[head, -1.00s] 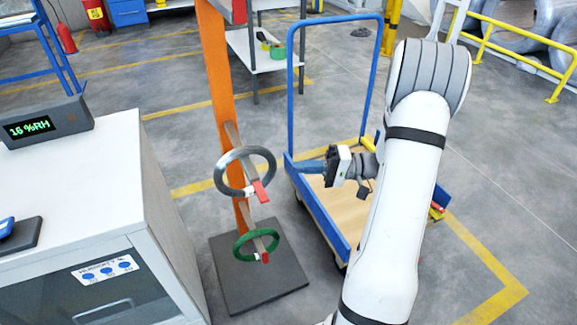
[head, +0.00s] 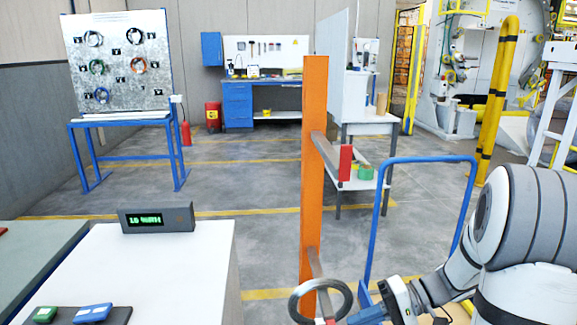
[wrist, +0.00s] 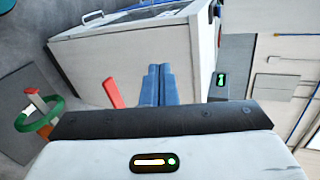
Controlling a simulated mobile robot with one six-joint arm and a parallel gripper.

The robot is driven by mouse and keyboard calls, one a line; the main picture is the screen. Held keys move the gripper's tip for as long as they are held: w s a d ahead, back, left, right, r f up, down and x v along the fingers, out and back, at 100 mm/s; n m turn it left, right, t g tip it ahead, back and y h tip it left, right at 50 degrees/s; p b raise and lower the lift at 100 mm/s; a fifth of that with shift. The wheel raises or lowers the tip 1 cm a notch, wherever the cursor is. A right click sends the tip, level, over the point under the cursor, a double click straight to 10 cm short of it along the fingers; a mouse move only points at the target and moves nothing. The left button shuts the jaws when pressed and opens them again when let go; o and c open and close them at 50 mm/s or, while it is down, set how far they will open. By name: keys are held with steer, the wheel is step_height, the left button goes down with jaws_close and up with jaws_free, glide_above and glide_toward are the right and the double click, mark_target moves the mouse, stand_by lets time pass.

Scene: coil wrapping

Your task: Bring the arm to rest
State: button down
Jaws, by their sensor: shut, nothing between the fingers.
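My gripper (head: 356,317) is at the bottom of the head view, its blue fingers pointing left beside a dark grey coil (head: 293,303). The fingers also show in the wrist view (wrist: 159,72), shut together and empty. The grey coil hangs on the lower visible arm of an orange stand (head: 314,180). In the head view the fingertips look close to its right side; I cannot tell the exact gap. My white arm fills the head view's lower right.
A blue-framed trolley (head: 377,215) stands behind my arm. A white cabinet (head: 150,270) with a humidity display (head: 157,218) is at the left. A board with coils (head: 118,60) and a workbench (head: 265,95) stand at the back. Open floor lies between.

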steer(key=s+r+t+h+p, duration=0.2)
steer(key=s+r+h+p, duration=0.3)
steer(key=r, duration=0.4)
steer(key=s+r+t+h+p, duration=0.1)
steer(key=s+r+h+p, duration=0.4)
steer(key=r+h+p, duration=0.3)
step_height(320, 180, up, 2)
steer(key=shift+s+a+r+t+h+p, duration=0.1)
steer(key=shift+s+a+t+h+p, duration=0.1)
steer(key=shift+a+t+h+p, duration=0.15)
